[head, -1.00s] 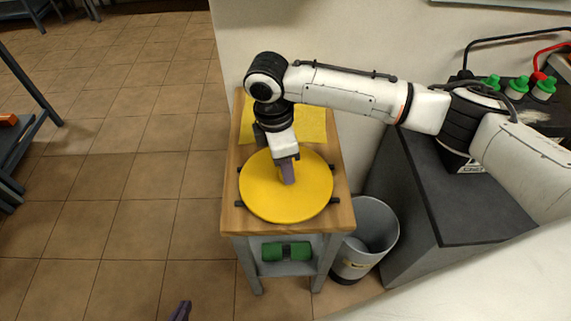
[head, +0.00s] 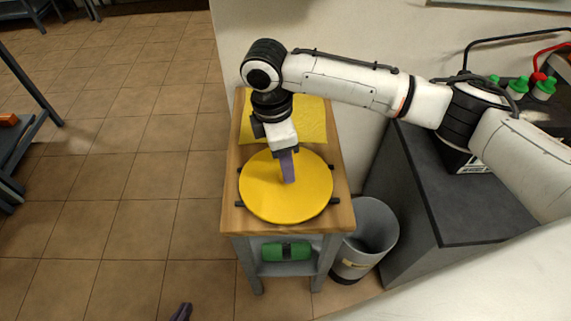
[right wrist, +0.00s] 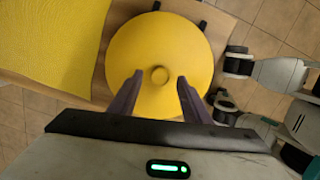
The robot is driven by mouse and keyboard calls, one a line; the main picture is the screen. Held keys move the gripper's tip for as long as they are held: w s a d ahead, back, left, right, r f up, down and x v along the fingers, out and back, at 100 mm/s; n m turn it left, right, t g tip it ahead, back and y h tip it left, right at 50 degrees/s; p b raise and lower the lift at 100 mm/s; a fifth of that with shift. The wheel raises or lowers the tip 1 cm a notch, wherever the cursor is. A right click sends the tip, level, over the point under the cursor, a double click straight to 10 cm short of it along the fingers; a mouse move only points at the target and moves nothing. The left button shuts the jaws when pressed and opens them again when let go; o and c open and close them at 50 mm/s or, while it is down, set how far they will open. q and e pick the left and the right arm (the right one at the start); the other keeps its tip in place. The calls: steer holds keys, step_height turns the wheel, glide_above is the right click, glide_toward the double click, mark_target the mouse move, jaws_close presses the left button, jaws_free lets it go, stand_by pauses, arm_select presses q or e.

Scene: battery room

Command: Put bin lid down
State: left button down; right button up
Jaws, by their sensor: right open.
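The round yellow bin lid (head: 262,200) lies flat on the small wooden-topped stand, with black supports showing at its rim. In the right wrist view the lid (right wrist: 160,45) has a small round knob (right wrist: 159,75) at its middle. My right gripper (head: 289,180) is above the lid. In the right wrist view its two purple fingers (right wrist: 160,77) are apart, one on each side of the knob, with nothing held. The grey bin (head: 350,252) stands open on the floor right of the stand. Only a purple tip of my left gripper (head: 181,312) shows at the bottom edge.
The wooden stand top (head: 232,200) also carries a yellow cloth or mat (head: 312,118) at the back. A green roll-like object (head: 285,252) lies on its lower shelf. A dark cabinet (head: 440,190) stands at the right.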

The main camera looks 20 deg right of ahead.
step_height(320, 180, up, 10)
steer(key=a, duration=0.1)
steer(key=shift+a+f, duration=0.1)
steer(key=shift+f, duration=0.05)
stand_by(0.5)
